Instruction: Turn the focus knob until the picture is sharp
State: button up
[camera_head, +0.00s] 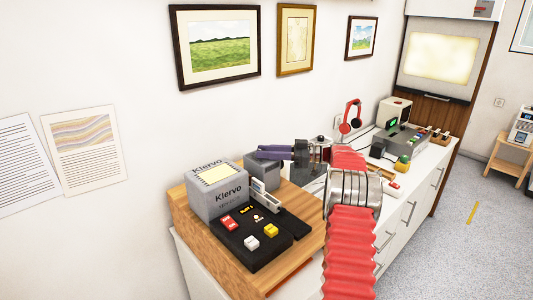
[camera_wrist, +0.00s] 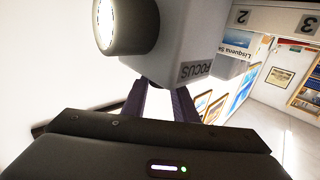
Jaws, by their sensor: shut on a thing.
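The grey projector (camera_head: 262,174) stands on the wooden top behind the Klervo box. In the wrist view its grey body (camera_wrist: 190,40) carries a FOCUS label (camera_wrist: 196,71) and a dark round lens (camera_wrist: 125,25) with a bright white face. My gripper (camera_head: 262,152) reaches in from the right, its purple fingers at the projector's upper part. In the wrist view the fingers (camera_wrist: 165,88) run up to the body beside the label. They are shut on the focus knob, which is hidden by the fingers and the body. On the far screen (camera_head: 440,57) the picture is a blurred, pale yellow patch.
The grey Klervo box (camera_head: 217,190) and a black panel with coloured buttons (camera_head: 258,238) stand close in front of the projector. Red headphones (camera_head: 350,115) and other devices stand farther along the white counter (camera_head: 400,200). Framed prints (camera_head: 217,45) hang on the wall behind.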

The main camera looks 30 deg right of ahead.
dwell(0.4)
jog(key=o, duration=1)
jog(key=shift+d, duration=0.1)
jog(key=v, duration=1.3)
jog(key=shift+s+d, duration=0.15)
jog(key=shift+d, duration=0.1)
